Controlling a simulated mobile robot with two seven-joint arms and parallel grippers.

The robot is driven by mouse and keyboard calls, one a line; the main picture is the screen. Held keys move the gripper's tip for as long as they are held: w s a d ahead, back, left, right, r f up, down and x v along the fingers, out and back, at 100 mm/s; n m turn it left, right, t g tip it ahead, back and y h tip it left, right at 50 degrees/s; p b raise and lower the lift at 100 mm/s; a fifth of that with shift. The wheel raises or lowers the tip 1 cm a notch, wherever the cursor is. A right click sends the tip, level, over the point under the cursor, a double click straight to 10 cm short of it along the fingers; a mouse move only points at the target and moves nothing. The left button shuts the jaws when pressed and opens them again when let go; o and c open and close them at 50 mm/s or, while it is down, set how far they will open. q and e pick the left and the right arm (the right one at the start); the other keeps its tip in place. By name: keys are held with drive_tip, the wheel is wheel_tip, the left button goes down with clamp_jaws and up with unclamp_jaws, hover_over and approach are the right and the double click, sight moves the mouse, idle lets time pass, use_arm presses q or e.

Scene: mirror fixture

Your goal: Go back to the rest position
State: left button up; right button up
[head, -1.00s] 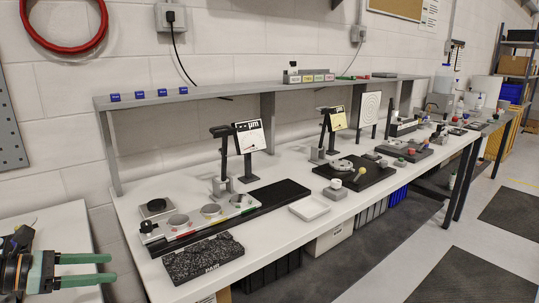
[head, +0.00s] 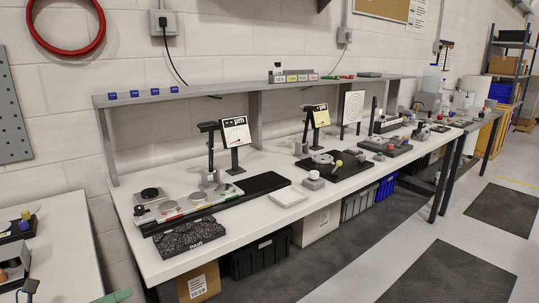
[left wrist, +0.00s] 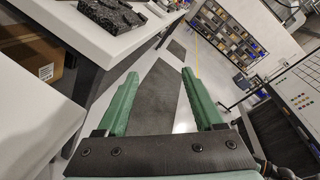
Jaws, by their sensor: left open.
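My left gripper (left wrist: 158,100) shows in the left wrist view with two green fingers spread wide apart and nothing between them. It hangs over the open floor (left wrist: 165,85) beside the white workbench. In the head view only a green fingertip of it (head: 118,296) shows at the bottom left, low between the two tables. My right gripper is in neither view.
The long white workbench (head: 240,222) carries a black granite block (head: 190,236), a white tray (head: 288,196) and gauge stands. A second white table (head: 65,240) stands at the left. A cardboard box (head: 199,282) and bins sit underneath. Floor with dark mats (head: 447,272) is clear at right.

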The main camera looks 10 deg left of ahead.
use_arm(q)
drive_tip(key=s+d+f+n+y+p, duration=0.1)
drive_tip(key=s+d+f+n+y, duration=0.3)
drive_tip(key=f+n, duration=0.55)
drive_tip(key=s+d+f+n+y+p, duration=0.1)
drive_tip(key=s+d+f+n+y, duration=0.35)
drive_tip(key=n, duration=0.75)
drive_tip(key=s+d+f+n+g+h, duration=0.1)
drive_tip(key=s+d+f+n, duration=0.1)
drive_tip(key=d, duration=0.3)
drive_tip(key=s+d+f+n+g+h, duration=0.1)
drive_tip(key=s+d+f+n+g, duration=0.1)
drive_tip(key=d+n, duration=0.3)
drive_tip(key=s+d+f+n+g+h+p, duration=0.1)
drive_tip(key=s+d+f+n+g, duration=0.1)
drive_tip(key=d, duration=0.4)
wheel_tip(320, 180, down, 3)
drive_tip(key=shift+s+d+r+n, duration=0.2)
drive_tip(key=shift+s+d+n, duration=0.15)
drive_tip(key=shift+n, duration=0.5)
